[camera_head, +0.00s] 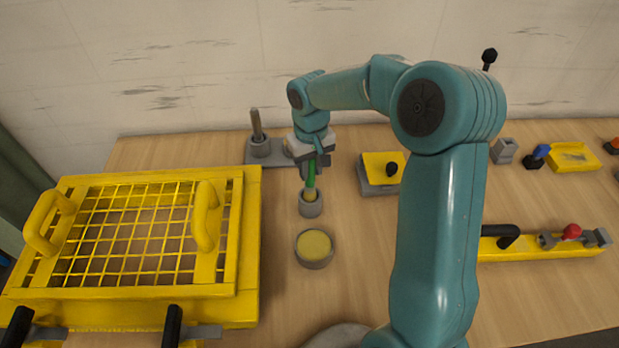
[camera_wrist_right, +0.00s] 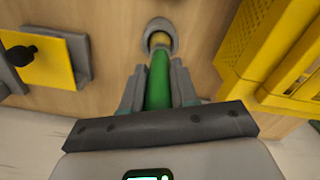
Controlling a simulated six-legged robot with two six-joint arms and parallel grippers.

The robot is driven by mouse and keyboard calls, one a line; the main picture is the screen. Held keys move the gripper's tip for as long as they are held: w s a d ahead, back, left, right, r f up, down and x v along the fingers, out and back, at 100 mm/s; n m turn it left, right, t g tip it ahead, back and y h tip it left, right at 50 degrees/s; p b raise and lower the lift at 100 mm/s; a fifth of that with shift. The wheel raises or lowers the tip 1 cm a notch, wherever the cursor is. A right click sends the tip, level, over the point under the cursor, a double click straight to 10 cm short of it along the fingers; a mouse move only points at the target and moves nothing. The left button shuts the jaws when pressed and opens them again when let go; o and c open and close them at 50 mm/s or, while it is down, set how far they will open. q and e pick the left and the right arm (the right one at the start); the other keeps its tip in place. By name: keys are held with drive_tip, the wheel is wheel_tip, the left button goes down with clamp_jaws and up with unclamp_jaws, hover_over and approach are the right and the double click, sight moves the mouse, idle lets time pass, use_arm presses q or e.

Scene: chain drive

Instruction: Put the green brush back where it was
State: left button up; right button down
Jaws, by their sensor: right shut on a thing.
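The green brush (camera_head: 311,174) stands about upright in the head view, its green handle between the fingers of my right gripper (camera_head: 312,163). In the right wrist view the green handle (camera_wrist_right: 158,80) runs between the two grey fingers of the gripper (camera_wrist_right: 158,88), which is shut on it. The brush's lower end is in or right over the opening of a small grey cup (camera_head: 311,207); its tip is hidden, so I cannot tell how deep it sits. The cup also shows in the wrist view (camera_wrist_right: 161,27). My left gripper is not in view.
A round grey pot with yellow contents (camera_head: 314,247) stands in front of the cup. A yellow grid guard (camera_head: 250,215) fills the left. A grey base with a post (camera_head: 257,135) stands behind. A grey and yellow block (camera_head: 374,180) is to the right.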

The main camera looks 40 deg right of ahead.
sight(311, 186)
drive_tip(key=f, duration=0.3)
drive_tip(key=shift+s+f, duration=0.2)
drive_tip(key=shift+f, duration=0.1)
drive_tip(key=shift+w+f, duration=0.25)
drive_tip(key=shift+f, duration=0.2)
drive_tip(key=shift+s, duration=0.2)
drive_tip(key=c, duration=0.9)
unclamp_jaws()
drive_tip(key=shift+w+f, duration=0.15)
drive_tip(key=shift+w, duration=0.05)
drive_tip(key=shift+s, duration=0.1)
drive_tip(key=shift+r, duration=0.3)
wheel_tip(311, 186, up, 12)
drive_tip(key=shift+f, duration=0.1)
